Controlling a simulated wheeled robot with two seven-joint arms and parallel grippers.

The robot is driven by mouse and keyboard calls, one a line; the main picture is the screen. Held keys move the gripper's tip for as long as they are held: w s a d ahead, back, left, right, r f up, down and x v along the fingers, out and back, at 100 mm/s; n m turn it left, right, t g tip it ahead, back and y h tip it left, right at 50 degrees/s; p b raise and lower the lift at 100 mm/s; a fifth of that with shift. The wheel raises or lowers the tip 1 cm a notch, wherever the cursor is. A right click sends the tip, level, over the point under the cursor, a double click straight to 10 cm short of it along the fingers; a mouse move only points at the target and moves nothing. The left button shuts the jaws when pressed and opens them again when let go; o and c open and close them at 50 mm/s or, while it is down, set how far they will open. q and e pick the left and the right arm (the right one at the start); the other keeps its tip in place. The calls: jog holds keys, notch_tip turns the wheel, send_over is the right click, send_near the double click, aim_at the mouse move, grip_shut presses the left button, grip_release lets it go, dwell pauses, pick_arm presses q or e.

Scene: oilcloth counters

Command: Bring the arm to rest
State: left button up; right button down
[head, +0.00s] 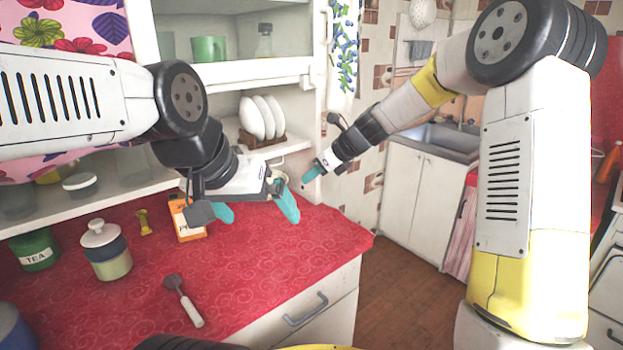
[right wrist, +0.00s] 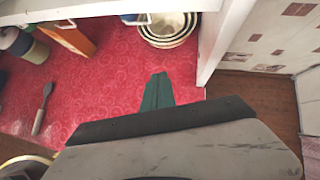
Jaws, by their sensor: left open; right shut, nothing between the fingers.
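My left gripper (head: 258,212) hangs over the red counter (head: 240,262) in the head view, its two teal fingers spread apart with nothing between them. It is in front of an orange box (head: 187,218), which it partly hides. My right gripper (head: 312,173) is further right and back, near the end of the shelf unit, with its teal fingers together and empty. In the right wrist view its closed fingers (right wrist: 157,92) show above the red cloth near the counter's edge, touching nothing that I can see.
A lidded jar (head: 106,250), a green tea tin (head: 36,250) and a grey-headed utensil (head: 184,301) are on the counter. Nested bowls (right wrist: 168,28) are near the shelf unit's side panel. White plates (head: 262,117) stand in a rack. Open floor (head: 395,290) lies right of the counter.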

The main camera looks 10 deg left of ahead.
jog(key=s+d+r+n+h, duration=0.1)
jog(key=s+d+r+n, duration=0.5)
jog(key=s+r+n, duration=0.15)
jog(key=s+d+n+t+h, duration=0.1)
jog(key=s+d+n+h, duration=0.1)
jog(key=s+d+n, duration=0.6)
jog(key=s+d+r+n+t+h, duration=0.1)
jog(key=s+d+n, duration=0.7)
jog(key=s, duration=0.8)
jog(key=shift+d+h, duration=0.45)
jog(key=shift+h, duration=0.45)
jog(key=shift+r+n, duration=0.1)
jog(key=shift+n, duration=0.15)
